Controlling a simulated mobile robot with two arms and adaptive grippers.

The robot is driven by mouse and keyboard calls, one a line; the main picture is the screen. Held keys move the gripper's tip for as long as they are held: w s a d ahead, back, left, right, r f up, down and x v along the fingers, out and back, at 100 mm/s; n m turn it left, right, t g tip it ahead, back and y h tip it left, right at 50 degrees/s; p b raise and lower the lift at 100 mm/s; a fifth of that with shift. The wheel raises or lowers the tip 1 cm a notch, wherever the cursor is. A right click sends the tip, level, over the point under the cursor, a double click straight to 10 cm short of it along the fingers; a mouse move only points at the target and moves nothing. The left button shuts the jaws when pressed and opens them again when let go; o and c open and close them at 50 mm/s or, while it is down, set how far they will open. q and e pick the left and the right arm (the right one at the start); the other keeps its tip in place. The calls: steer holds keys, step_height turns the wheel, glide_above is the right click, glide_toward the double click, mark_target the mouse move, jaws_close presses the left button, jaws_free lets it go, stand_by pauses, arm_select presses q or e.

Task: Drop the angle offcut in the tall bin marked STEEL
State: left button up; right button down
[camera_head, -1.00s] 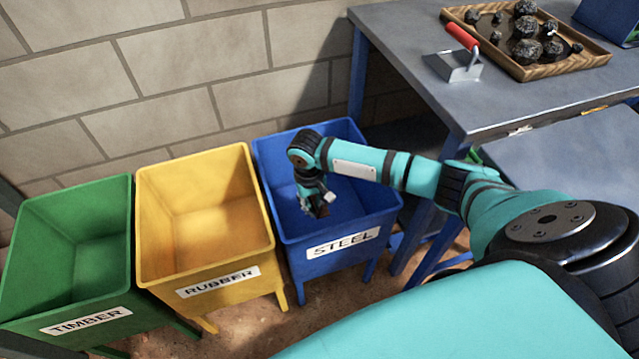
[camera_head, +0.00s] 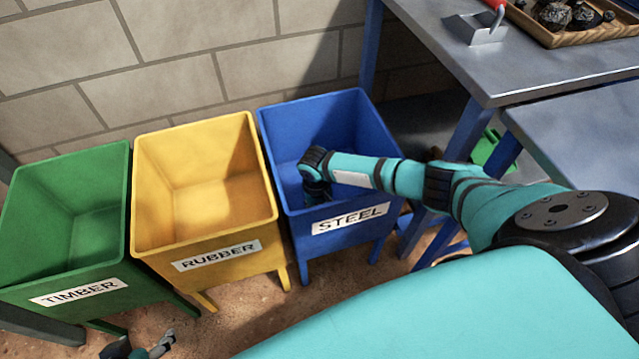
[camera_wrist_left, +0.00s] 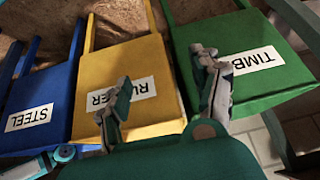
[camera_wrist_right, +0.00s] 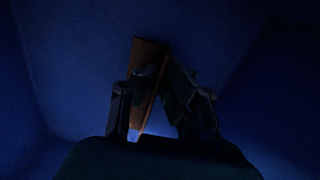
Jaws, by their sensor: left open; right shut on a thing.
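The blue bin marked STEEL (camera_head: 345,243) stands at the right of three bins, and its label shows in the left wrist view (camera_wrist_left: 30,118). My right gripper (camera_wrist_right: 150,88) is down inside this bin, shut on the angle offcut (camera_wrist_right: 150,55), a rusty brown strip. The bin's dark blue inside surrounds it in the right wrist view. In the head view my right wrist hides most of the gripper, and I cannot make out the offcut there. My left gripper (camera_wrist_left: 165,75) is open and empty, in front of the bins, low in the head view (camera_head: 142,347).
The yellow RUBBER bin (camera_head: 225,275) stands beside the blue one, and the green TIMBER bin (camera_head: 55,275) is at the left. A block wall is behind.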

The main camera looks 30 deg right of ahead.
arm_select(q)
steer(key=shift+w+d+r+t+h+b, duration=0.1)
steer(key=shift+w+d+r+t, duration=0.2)
steer(key=shift+w, duration=0.35)
steer(key=shift+w+d+r+t+h+b, duration=0.15)
steer(key=shift+w+r+t, duration=0.3)
steer(key=shift+w, duration=0.25)
steer(key=shift+w+d+r+t+h+b, duration=0.1)
steer(key=shift+w+d+r+t, duration=0.2)
steer(key=shift+w, duration=0.35)
arm_select(e)
steer(key=shift+w+f, duration=0.1)
steer(key=shift+f, duration=0.8)
steer(key=shift+f, duration=0.1)
steer(key=c, duration=1.5)
jaws_free()
arm_select(q)
steer(key=shift+w+r, duration=0.1)
